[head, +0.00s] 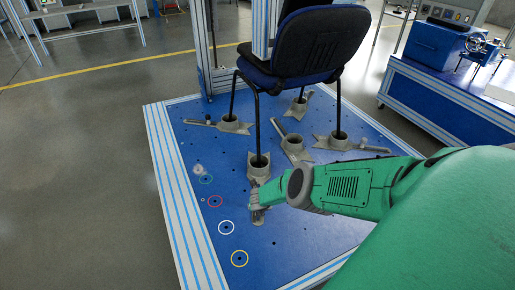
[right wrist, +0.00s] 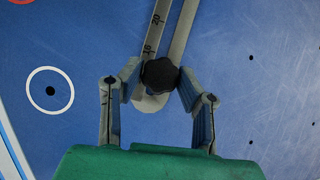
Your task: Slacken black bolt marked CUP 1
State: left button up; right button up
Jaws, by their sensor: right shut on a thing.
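The black knobbed bolt (right wrist: 160,73) sits at the near end of a slotted grey metal arm (right wrist: 180,32) in the right wrist view. My right gripper (right wrist: 160,80) has a finger on each side of the bolt and is shut on it. In the head view, my right gripper (head: 259,204) reaches down to the arm of the front cup (head: 259,168), which holds a chair leg. The bolt is hidden there. No CUP 1 label is readable; small number marks show on the slotted arm. My left gripper is not in view.
The blue chair (head: 318,42) stands with its legs in grey cups on the blue platform (head: 190,150). Other cups with slotted arms stand behind and to the right.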

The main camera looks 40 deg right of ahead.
jog(key=shift+w+a+r+n, duration=0.1)
jog(key=shift+n, duration=0.4)
jog(key=n+t+y, duration=0.1)
jog(key=n, duration=0.2)
jog(key=shift+a+y, duration=0.1)
jog(key=shift+y, duration=0.3)
jog(key=shift+f+n+y+b, duration=0.2)
jog(key=shift+n+y+b, duration=0.3)
jog(key=shift+n+b, duration=0.4)
jog(key=shift+r+n+y+b, duration=0.1)
jog(key=shift+n+y+b, duration=0.35)
jog(key=shift+n, duration=0.55)
jog(key=shift+y, duration=0.25)
jog(key=n, duration=0.2)
jog(key=n+y, duration=0.1)
jog(key=n, duration=0.1)
jog(key=shift+g+y, duration=0.3)
